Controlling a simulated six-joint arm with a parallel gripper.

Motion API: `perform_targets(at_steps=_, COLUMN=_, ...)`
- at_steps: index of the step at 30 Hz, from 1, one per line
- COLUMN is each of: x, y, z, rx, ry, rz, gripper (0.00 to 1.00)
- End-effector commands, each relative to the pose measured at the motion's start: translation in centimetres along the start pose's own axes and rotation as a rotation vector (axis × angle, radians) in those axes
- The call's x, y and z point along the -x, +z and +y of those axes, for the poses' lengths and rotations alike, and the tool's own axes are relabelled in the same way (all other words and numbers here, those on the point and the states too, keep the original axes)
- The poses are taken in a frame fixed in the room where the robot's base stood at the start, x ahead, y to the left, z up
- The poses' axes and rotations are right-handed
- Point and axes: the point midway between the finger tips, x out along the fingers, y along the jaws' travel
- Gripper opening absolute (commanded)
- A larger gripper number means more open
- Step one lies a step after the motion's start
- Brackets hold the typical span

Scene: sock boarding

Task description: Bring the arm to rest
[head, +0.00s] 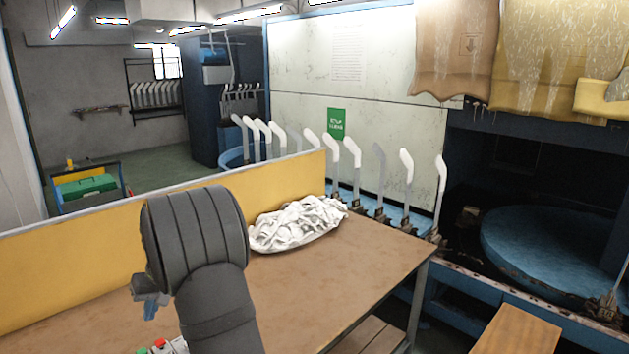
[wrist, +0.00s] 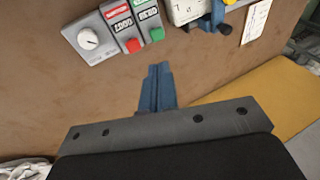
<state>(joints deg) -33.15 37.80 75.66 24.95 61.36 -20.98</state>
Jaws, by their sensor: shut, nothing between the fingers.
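My gripper (head: 150,309) hangs over the brown table at the left, mostly behind my dark grey arm in the head view. In the wrist view its blue fingers (wrist: 157,85) are together with nothing between them, pointing toward the tabletop (wrist: 110,92). A heap of white socks (head: 297,222) lies on the table to the right of my arm, apart from the gripper. A bit of white cloth also shows at the lower left of the wrist view (wrist: 22,168).
A control box (wrist: 98,38) with a dial and red and green buttons lies beyond the fingers. A yellow panel (head: 60,275) borders the table. Upright leg forms (head: 440,190), white and grey, stand behind it. A wooden bench (head: 515,332) is at lower right.

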Motion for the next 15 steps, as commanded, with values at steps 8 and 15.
perform_targets(at_steps=8, x=3.9, y=0.0, z=0.0, rx=0.0, ry=0.0, rz=0.0, gripper=0.0)
perform_targets(at_steps=15, x=4.6, y=0.0, z=0.0, rx=0.0, ry=0.0, rz=-0.001, gripper=0.0)
